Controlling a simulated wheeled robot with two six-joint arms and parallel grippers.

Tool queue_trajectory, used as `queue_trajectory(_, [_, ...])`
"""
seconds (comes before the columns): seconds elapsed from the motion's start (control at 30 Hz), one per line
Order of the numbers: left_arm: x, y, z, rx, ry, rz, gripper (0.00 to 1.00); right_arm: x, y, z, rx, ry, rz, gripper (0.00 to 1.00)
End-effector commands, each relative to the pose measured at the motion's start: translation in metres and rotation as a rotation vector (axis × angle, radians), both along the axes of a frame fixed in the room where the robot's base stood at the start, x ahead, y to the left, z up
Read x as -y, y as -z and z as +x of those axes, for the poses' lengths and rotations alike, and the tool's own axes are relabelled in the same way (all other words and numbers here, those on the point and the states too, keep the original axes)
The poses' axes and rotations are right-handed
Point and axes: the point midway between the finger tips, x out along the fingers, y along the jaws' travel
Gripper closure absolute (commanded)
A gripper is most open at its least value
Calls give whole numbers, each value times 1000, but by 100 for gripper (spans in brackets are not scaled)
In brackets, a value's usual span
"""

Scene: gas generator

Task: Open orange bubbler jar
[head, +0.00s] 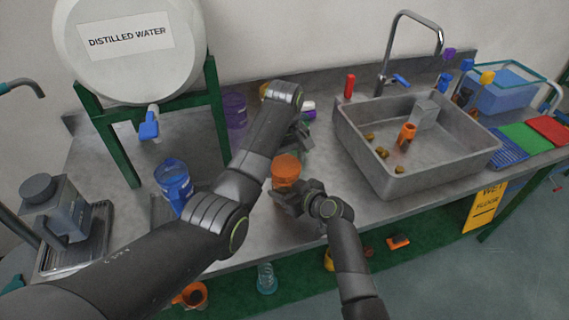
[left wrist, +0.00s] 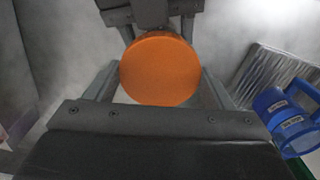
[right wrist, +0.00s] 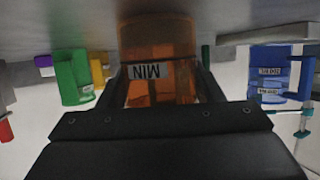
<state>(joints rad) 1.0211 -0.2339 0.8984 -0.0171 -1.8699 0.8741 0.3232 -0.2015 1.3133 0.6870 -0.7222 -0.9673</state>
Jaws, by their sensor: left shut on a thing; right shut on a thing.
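The orange bubbler jar (head: 286,173) stands upright on the steel counter (head: 262,228) near its front edge. In the left wrist view its round orange lid (left wrist: 160,69) lies between the fingers of my left gripper (left wrist: 160,88), which is shut on it from above. In the head view the left gripper (head: 298,138) is partly hidden by its own arm. My right gripper (head: 290,200) is shut on the jar's body from the front. In the right wrist view the translucent orange body (right wrist: 160,75) with an upside-down "MIN" label sits between its fingers. I cannot tell whether the lid is loose.
A blue jar (head: 174,180) stands to the left, beyond my left arm. A purple jar (head: 235,108) stands behind. A sink (head: 400,183) holding an orange item lies to the right. A distilled water tank (head: 130,45) stands on a green frame at the back left.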

Motion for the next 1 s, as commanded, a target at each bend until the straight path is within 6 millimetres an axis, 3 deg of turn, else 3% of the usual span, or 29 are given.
queue_trajectory(0.27, [0,-1,0,1,0,0,53,0,1,0,-2,0,-1,100])
queue_trajectory(0.6, [0,-37,1,2,-1,1,53,0,1,0,-2,0,-1,100])
queue_trajectory(0.83, [0,-40,0,0,-1,1,53,0,1,0,-2,0,-1,100])
queue_trajectory(0.87, [0,-40,0,0,-1,1,53,0,1,0,-2,0,-1,38])
queue_trajectory(1.0, [0,-40,0,0,0,1,53,0,1,0,-1,0,-1,19])
